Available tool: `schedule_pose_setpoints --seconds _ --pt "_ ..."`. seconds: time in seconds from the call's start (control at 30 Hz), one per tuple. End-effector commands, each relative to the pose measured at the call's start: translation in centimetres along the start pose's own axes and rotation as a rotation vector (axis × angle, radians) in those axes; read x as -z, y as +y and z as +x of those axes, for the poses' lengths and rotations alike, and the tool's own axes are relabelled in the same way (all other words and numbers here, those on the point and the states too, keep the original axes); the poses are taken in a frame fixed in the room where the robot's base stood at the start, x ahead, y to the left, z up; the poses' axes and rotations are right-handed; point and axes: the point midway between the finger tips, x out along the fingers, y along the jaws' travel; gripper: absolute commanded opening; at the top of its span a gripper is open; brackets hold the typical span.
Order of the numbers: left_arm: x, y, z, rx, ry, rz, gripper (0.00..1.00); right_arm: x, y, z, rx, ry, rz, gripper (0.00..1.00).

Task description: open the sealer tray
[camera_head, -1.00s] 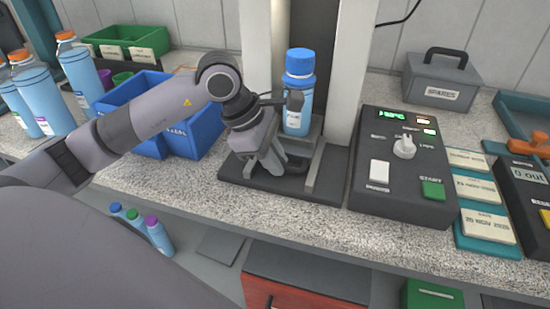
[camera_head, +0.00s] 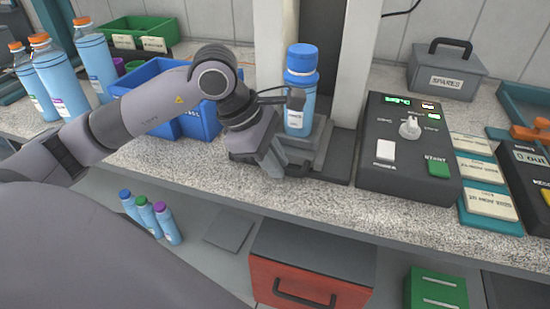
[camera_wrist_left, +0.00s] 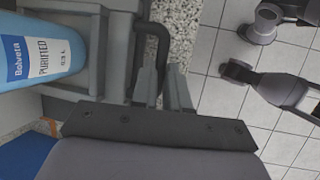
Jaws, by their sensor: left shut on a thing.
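The sealer tray (camera_head: 318,138) is a grey slide carrying a blue bottle (camera_head: 299,105) with a blue cap, upright. It sticks out toward me from between the sealer's two pale columns (camera_head: 358,70), over the dark base (camera_head: 338,168). My left gripper (camera_head: 277,168) is at the tray's front, shut on its dark handle; its arm and palm hide part of the tray. In the left wrist view the fingers (camera_wrist_left: 163,88) close around the curved handle (camera_wrist_left: 160,38), and the bottle (camera_wrist_left: 35,50) stands at left. My right gripper is not in view.
A control box (camera_head: 408,150) with a green display stands right of the sealer. A blue bin (camera_head: 165,95) is behind my left arm. Labelled teal blocks (camera_head: 489,200) lie farther right. A red drawer (camera_head: 308,278) and small bottles (camera_head: 150,218) are below the counter.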

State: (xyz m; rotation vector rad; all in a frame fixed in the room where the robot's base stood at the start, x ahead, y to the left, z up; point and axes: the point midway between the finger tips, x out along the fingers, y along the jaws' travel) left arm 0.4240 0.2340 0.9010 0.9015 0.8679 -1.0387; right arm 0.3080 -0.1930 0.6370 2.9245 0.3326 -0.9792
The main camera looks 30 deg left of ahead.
Motion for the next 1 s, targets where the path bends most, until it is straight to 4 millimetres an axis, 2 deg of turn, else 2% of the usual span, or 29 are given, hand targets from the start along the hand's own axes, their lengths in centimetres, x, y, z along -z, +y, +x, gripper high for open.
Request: schedule_pose_setpoints --seconds 0.13,0.17,0.2,0.23,0.57,1.0 --pt "0.0 0.1 -0.2 -0.006 -0.001 0.0 0.0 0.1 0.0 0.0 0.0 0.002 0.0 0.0" --pt "0.0 0.2 -0.2 -0.006 -0.001 0.0 0.24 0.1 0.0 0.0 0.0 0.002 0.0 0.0" --pt "0.0 0.2 -0.2 -0.006 -0.001 0.0 0.37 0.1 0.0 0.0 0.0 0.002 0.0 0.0" --pt "0.0 0.1 -0.1 -0.005 -0.001 0.0 0.4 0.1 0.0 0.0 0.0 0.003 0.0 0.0" --pt "0.0 0.1 -0.4 -0.004 0.0 -0.001 0.4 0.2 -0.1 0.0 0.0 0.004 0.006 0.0" --pt "0.0 0.2 -6.6 -0.007 0.0 -0.001 0.4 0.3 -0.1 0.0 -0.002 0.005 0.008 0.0"
